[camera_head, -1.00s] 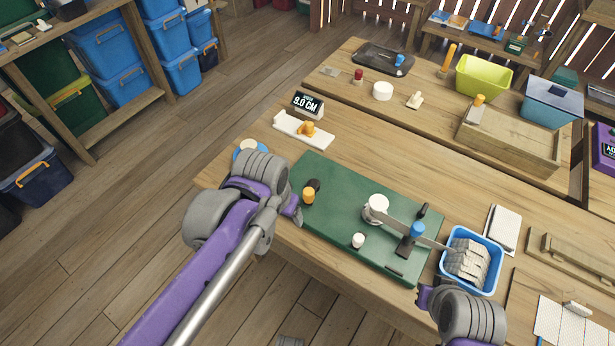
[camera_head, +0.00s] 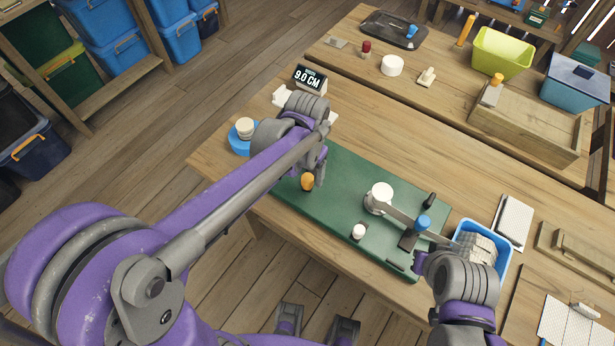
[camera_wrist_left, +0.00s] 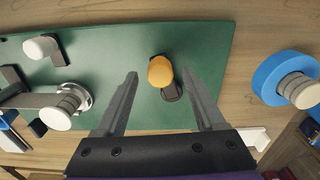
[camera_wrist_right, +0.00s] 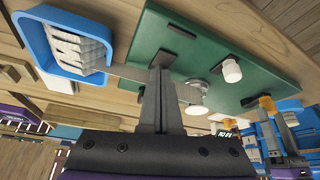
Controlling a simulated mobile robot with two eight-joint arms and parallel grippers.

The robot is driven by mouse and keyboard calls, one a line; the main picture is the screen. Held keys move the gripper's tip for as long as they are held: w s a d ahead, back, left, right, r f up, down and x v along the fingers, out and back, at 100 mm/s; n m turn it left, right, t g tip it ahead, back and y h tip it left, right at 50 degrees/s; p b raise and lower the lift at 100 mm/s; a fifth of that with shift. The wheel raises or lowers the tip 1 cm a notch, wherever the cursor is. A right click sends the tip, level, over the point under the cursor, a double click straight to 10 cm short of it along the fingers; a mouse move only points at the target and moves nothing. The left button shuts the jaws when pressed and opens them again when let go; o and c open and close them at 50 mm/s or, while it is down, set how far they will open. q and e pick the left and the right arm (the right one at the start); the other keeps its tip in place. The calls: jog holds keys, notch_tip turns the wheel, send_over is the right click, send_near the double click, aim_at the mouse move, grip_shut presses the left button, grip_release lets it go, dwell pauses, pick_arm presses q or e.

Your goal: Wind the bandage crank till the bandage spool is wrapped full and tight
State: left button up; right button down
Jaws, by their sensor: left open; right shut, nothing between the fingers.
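A white bandage spool (camera_head: 381,193) stands on the green board (camera_head: 345,170), with a pale strip running from it past a blue-topped post (camera_head: 423,222) towards folded bandage (camera_head: 478,246). An orange knob (camera_head: 308,183) with a dark part beside it is on the board's left part; I cannot tell if it is the crank. A white knob (camera_head: 358,231) stands near the front edge. My left gripper (camera_head: 320,177) is open above the board; in the left wrist view the orange knob (camera_wrist_left: 160,71) shows between its fingers. My right gripper (camera_head: 420,263) is shut and empty by the board's right end.
A blue bin (camera_head: 500,268) holds the folded bandage. A display (camera_head: 310,77) reading 9.0 CM stands behind my left gripper, and a blue round piece (camera_head: 238,142) with a pale top lies left of the board. The back table holds a green bin (camera_head: 502,52) and a wooden tray (camera_head: 525,135).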

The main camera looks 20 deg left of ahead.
pick_arm(q)
jog(key=shift+f, duration=1.1)
grip_shut()
dwell(0.7)
